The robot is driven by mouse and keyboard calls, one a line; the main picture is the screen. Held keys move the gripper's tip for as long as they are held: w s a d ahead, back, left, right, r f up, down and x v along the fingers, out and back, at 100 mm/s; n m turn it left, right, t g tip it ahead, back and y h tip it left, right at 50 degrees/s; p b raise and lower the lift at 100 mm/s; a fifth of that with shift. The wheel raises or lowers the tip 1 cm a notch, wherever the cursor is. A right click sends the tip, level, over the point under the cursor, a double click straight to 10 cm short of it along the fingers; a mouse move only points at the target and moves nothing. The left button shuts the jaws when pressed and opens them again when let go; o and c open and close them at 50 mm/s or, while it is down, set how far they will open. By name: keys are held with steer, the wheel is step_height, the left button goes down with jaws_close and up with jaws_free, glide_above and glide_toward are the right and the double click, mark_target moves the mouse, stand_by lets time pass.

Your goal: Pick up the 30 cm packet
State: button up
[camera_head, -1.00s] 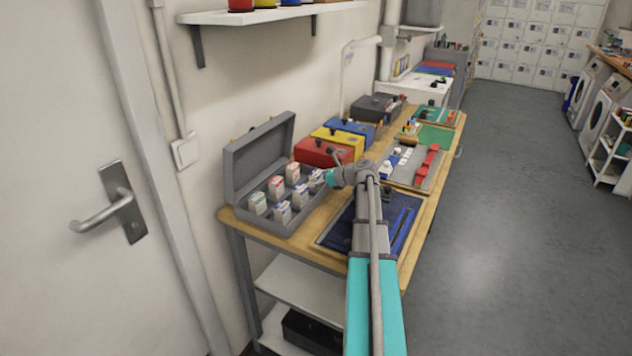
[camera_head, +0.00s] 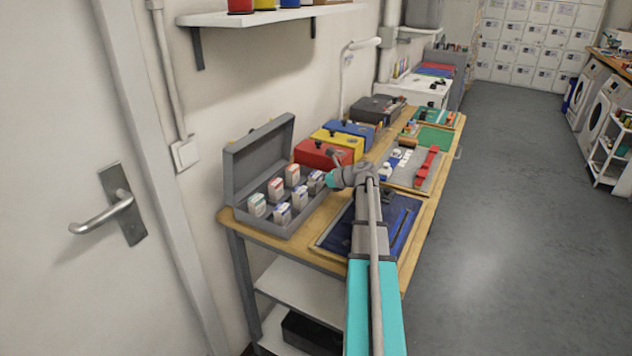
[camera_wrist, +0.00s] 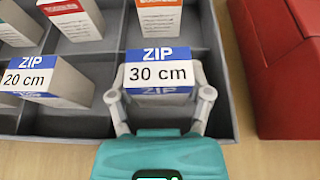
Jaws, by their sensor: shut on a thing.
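The 30 cm packet (camera_wrist: 160,74) is a white box with a blue "ZIP" band, standing in a front compartment of the grey case in the wrist view. My gripper (camera_wrist: 160,92) has one finger on each side of it and is shut on it. In the head view, my gripper (camera_head: 330,180) is at the right end of the open grey case (camera_head: 290,226), and the 30 cm packet is partly hidden beside it. A 20 cm packet (camera_wrist: 50,80) stands in the compartment to the left.
Packets with red (camera_wrist: 75,18) and orange (camera_wrist: 160,16) bands stand in the back compartments. A red box (camera_wrist: 285,70) is close on the right, with yellow (camera_head: 337,139) and blue boxes beyond. A blue mat (camera_head: 400,215) lies on the bench right of the case.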

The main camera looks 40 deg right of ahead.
steer(key=shift+r, duration=0.15)
step_height(320, 180, up, 2)
steer(key=shift+r+p, duration=0.1)
steer(key=shift+p, duration=1.05)
steer(key=s+d+r+p, duration=0.3)
steer(key=s+r+p, duration=0.7)
steer(key=s, duration=0.3)
steer(key=shift+s+d+r, duration=0.25)
steer(key=shift+d, duration=0.15)
steer(key=shift+s, duration=0.1)
